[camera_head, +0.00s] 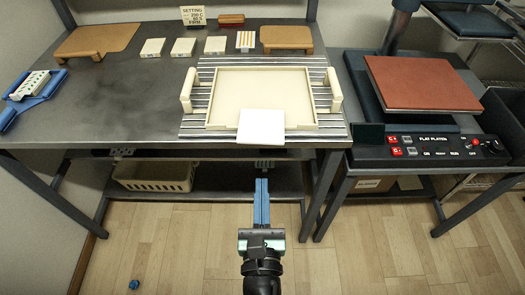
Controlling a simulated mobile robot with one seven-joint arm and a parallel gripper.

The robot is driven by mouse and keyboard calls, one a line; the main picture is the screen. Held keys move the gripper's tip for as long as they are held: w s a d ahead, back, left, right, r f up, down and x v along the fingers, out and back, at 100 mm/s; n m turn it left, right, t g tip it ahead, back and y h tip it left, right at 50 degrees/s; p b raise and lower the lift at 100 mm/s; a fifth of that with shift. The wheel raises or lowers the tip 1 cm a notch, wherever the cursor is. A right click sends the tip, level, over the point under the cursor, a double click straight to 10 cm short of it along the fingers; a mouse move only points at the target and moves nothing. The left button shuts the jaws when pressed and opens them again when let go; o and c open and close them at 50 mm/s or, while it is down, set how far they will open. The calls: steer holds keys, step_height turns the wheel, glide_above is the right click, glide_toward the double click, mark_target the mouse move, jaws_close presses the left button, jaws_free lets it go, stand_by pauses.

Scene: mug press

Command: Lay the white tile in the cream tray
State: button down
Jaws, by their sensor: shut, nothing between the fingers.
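The cream tray (224,99) lies on a striped mat on the grey table, with a raised handle at its left and right ends. The white tile (261,127) is at the middle of the tray's front edge. It overlaps the front rim and sticks out toward me over the mat; whether it is tilted is hard to tell. My gripper (262,181) is below the tile in the picture, in front of the table edge. Its blue fingers are together and empty, apart from the tile.
Several small white blocks (184,47) and wooden boards (98,41) stand along the back. A blue holder (33,97) is at the left. A heat press (423,83) with a red-brown plate stands on the right table. The table's left middle is clear.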

mark_target(262, 141)
steer(key=w+p, duration=0.1)
steer(key=w, duration=0.8)
steer(key=shift+s, duration=0.1)
steer(key=shift+w, duration=1.85)
